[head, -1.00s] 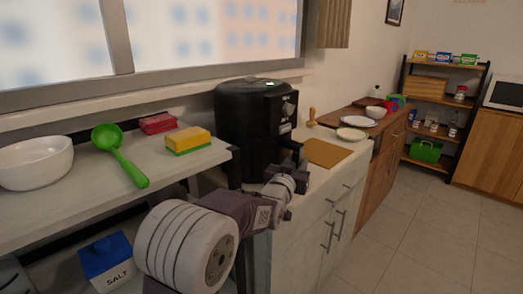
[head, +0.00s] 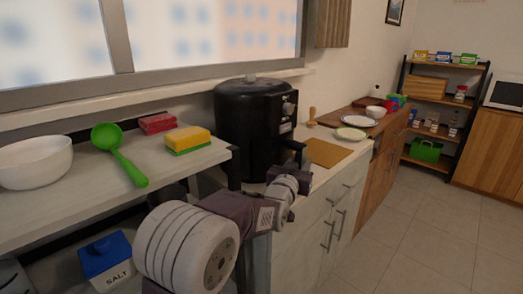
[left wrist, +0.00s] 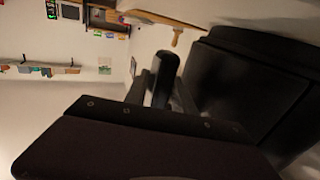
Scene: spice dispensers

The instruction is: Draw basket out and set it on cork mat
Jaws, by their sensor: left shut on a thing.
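The black air fryer (head: 250,125) stands on the counter beside the window, and its basket appears to be seated in it. The basket's dark handle (left wrist: 164,76) shows between my fingers in the left wrist view. My left gripper (head: 300,164) is at the fryer's front right side and is shut on the handle. My arm and gripper hide much of the lower front of the fryer. The cork mat (head: 327,152) lies flat and bare on the counter, just right of the fryer. My right gripper is not in view.
A wooden pepper mill (head: 312,117) stands behind the mat. On the left shelf are a white bowl (head: 36,162), a green ladle (head: 118,153) and sponges (head: 187,139).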

